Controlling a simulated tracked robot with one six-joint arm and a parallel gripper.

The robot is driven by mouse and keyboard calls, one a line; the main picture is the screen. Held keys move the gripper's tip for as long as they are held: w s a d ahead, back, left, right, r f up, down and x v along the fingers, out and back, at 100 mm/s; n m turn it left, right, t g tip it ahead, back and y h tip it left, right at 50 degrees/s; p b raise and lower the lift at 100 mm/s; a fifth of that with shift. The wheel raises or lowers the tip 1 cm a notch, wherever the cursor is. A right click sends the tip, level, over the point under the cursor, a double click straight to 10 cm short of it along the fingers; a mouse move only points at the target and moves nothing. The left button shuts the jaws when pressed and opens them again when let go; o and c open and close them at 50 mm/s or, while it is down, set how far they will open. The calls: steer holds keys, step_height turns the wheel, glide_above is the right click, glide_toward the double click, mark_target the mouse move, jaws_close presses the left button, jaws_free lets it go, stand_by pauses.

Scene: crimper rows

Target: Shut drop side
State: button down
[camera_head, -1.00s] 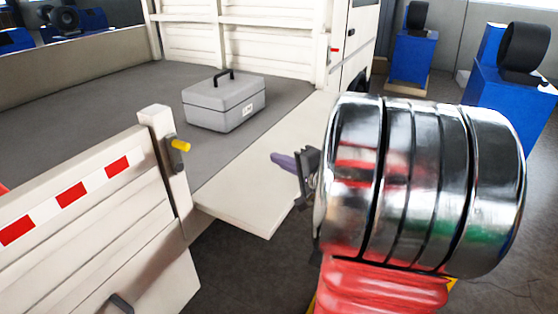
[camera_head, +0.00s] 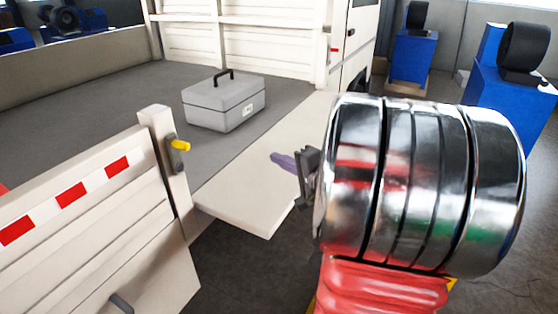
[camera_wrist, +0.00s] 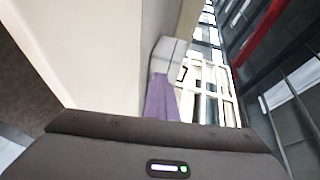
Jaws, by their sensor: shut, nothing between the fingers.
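The drop side (camera_head: 245,195) is a cream-white panel that lies out from the edge of the grey truck bed, about level with it. Its far part is hidden behind my arm. My gripper (camera_head: 284,162) has purple fingers that are shut and empty. In the head view they overlap the panel near its outer side; I cannot tell whether they touch it. In the wrist view the fingers (camera_wrist: 161,100) point away beside a large pale surface on the left, probably the panel.
A grey case (camera_head: 225,102) with a black handle stands on the truck bed (camera_head: 110,105), close to the panel's hinge side. A white tailgate (camera_head: 90,220) with red stripes is at the left. Blue machines (camera_head: 510,95) stand at the back right.

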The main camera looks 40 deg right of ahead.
steer(key=c, duration=2.4)
jaws_free()
steer(key=shift+c, duration=0.2)
steer(key=o, duration=0.4)
steer(key=shift+s, duration=0.2)
steer(key=s+r, duration=0.2)
steer(key=s, duration=1.1)
steer(key=shift+s+a+r, duration=0.15)
steer(key=shift+a, duration=0.25)
steer(key=shift+c, duration=0.3)
